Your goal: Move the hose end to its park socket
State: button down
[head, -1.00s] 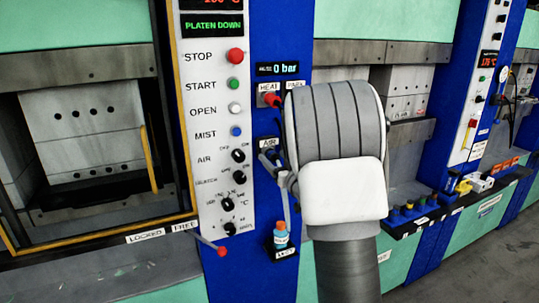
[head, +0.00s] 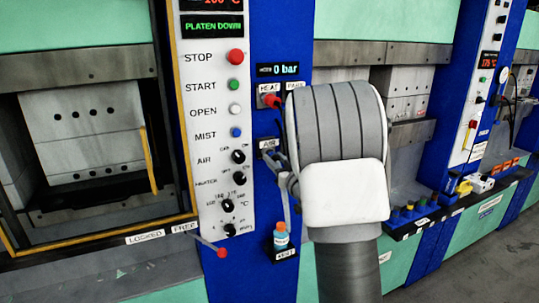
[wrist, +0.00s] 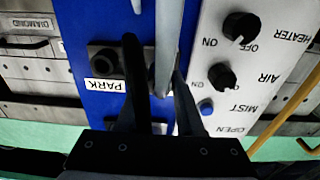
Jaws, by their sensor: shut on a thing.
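In the wrist view my gripper (wrist: 160,88) has its two dark fingers closed around a grey hose (wrist: 167,35); the hose end itself is mostly hidden between the fingers. The dark park socket (wrist: 103,58) is beside them on the blue panel, above its PARK label (wrist: 104,86), and looks empty. The hose is apart from the socket. In the head view my arm hides the gripper and the park socket; only part of the PARK label (head: 294,86) shows. The grey hose (head: 287,208) hangs left of my arm, below the AIR label (head: 267,143).
A red fitting (head: 271,101) sits under the HEAT label, close left of my arm. The white control panel (head: 208,150) with buttons and knobs is further left. A small blue bottle (head: 281,237) stands on a ledge below. The open press (head: 90,115) is at left.

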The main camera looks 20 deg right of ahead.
aim_at(279, 162)
jog(key=shift+s, duration=0.25)
jog(key=shift+s+b, duration=0.35)
jog(key=shift+s, duration=0.1)
jog(key=shift+s+d+b, duration=0.1)
jog(key=shift+s+b, duration=0.3)
jog(key=shift+s, duration=0.6)
jog(key=shift+s+b, duration=0.65)
jog(key=shift+s, duration=1.3)
